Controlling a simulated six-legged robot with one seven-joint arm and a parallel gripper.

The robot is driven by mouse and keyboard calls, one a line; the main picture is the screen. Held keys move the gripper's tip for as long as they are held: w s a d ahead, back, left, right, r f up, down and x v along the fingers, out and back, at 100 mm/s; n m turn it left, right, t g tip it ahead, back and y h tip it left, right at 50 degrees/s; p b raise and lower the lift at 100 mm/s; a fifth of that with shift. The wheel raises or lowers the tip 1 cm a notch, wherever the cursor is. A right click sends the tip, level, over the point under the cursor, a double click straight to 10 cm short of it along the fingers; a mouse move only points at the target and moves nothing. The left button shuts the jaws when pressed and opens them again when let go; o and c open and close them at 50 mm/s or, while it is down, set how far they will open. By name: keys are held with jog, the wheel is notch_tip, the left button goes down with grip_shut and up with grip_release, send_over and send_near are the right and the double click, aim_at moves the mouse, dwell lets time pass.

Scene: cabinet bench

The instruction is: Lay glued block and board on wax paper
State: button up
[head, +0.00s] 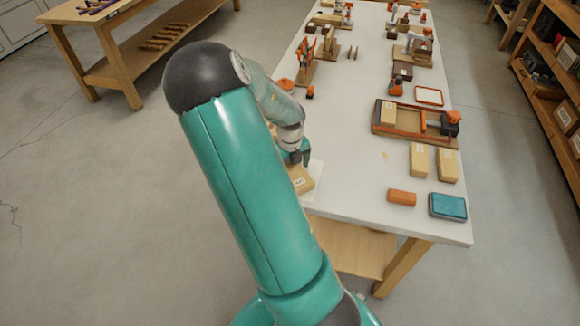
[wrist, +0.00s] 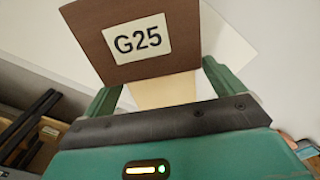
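In the wrist view a brown board (wrist: 88,44) with a white "G25" label faces the camera, and a pale wood block (wrist: 163,91) shows against its lower edge. My gripper (wrist: 157,78) has one green finger on each side of the pale block, with a narrow gap beside it, so it looks open. A white sheet, likely the wax paper (wrist: 228,38), shows past the board's right edge. In the head view my gripper (head: 297,158) is low over a tan labelled piece (head: 303,183) on the paper (head: 316,176) at the table's near left edge. My arm hides part of it.
The white table (head: 345,150) holds an orange block (head: 402,197), a teal-topped box (head: 447,206), two tan blocks (head: 419,160) and a brown tray (head: 382,128) on the right. Orange clamps stand farther back. The middle of the table is clear.

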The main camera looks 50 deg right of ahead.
aim_at(290, 169)
notch_tip(290, 169, up, 12)
jog(key=a+r+n+t+y, duration=0.1)
jog(key=a+r+n, duration=0.4)
jog(key=a+n, duration=0.5)
jog(key=a+r+n+t+y, duration=0.1)
jog(key=a+r+n+t, duration=0.1)
jog(key=a+r+n, duration=0.5)
jog(key=s+a+r+n+t+h, duration=0.1)
jog(key=s+a+r+n, duration=0.1)
jog(key=s+a+n, duration=0.2)
jog(key=s+a+r+n+t+h, duration=0.1)
jog(key=s+a+r+n, duration=0.2)
jog(key=a+n, duration=0.8)
jog(key=s+n, duration=0.2)
jog(key=n, duration=0.5)
jog(key=shift+s+n+t, duration=0.2)
jog(key=shift+n+t, duration=0.1)
jog(key=shift+a, duration=0.1)
jog(key=shift+c, duration=0.4)
